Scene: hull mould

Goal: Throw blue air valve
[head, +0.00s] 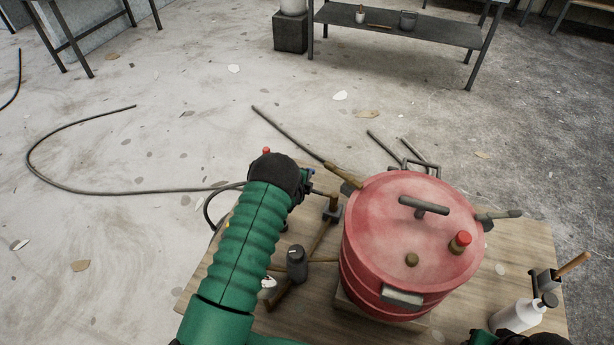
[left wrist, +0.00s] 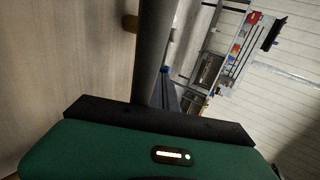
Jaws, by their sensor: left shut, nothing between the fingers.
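In the head view my left gripper (head: 275,175) is at the far left corner of the wooden table, beside the red pressure pot. The black wrist hides most of its fingers; it is shut with nothing between the fingers. A small dark-blue part (head: 306,174) shows just right of the wrist, near a brass-coloured fitting; I cannot tell if it is the blue air valve or if the gripper touches it. In the left wrist view a dark grey bar (left wrist: 154,50) crosses in front of the camera, with a bluish part (left wrist: 172,98) beside it. My right gripper's fingers are not visible.
The red pot (head: 400,240) with a T-handle lid fills the table's middle. A black hose (head: 110,192) lies across the floor. A metal bench (head: 400,25) stands behind.

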